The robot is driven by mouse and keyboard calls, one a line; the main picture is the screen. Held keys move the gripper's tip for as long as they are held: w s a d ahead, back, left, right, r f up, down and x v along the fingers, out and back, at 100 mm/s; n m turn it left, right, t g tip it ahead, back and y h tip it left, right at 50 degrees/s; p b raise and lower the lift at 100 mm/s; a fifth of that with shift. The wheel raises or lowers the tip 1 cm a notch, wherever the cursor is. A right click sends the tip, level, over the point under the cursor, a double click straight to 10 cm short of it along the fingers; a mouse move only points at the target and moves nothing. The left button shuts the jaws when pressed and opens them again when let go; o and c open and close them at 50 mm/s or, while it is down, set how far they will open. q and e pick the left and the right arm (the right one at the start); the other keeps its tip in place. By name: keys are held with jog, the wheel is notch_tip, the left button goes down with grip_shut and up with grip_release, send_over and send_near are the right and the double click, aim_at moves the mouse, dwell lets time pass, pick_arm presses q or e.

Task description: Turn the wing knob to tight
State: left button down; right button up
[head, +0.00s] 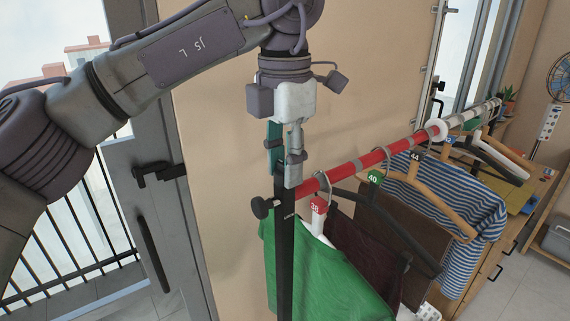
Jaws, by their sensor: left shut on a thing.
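A black wing knob (262,207) sticks out to the left of the clothes rack's black upright post (286,250), just below the rail's near end. Small light lettering shows on the post beside the knob; it is too small to read for certain. My left gripper (284,168) points down from above, with its fingers on either side of the top of the post, shut on it. The fingertips are a little above the knob and apart from it. The fingers hide the post's upper end. My right gripper is out of view.
The red rail (372,160) runs back to the right, with several hangers and garments, including a green shirt (325,272) and a striped shirt (462,220). A wooden cabinet (490,262) stands behind. A grey door (150,220) is at the left.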

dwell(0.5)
pick_arm(q)
jog(key=c, duration=0.8)
grip_release()
notch_tip(320, 180, up, 12)
jog(key=shift+f, duration=0.1)
